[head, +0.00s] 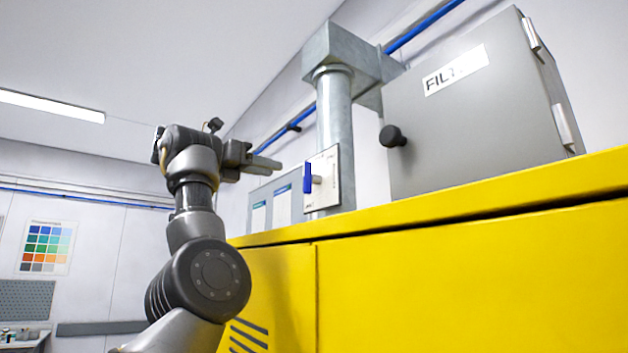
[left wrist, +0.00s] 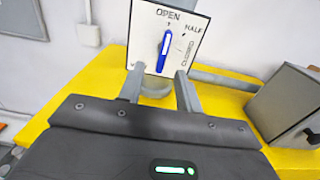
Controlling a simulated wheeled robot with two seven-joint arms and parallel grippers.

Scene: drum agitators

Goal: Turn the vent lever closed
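The vent lever is a blue handle (head: 307,178) on a white plate (head: 328,194) fixed at the foot of a grey metal duct. In the left wrist view the lever (left wrist: 163,52) stands nearly upright on the plate (left wrist: 148,45), one end towards the word OPEN. HALF and CLOSED are marked round to the right. My left gripper (head: 272,164) is to the left of the lever in the head view. In the left wrist view its two fingers (left wrist: 158,80) are apart with nothing between them, short of the lever. My right gripper is not in view.
The duct (head: 334,115) rises behind the plate above a yellow cabinet (head: 450,260). A grey filter box (head: 450,130) with a black knob (head: 392,136) stands right of it. Pale panels (head: 270,205) stand left of the plate. The space left of my arm is free.

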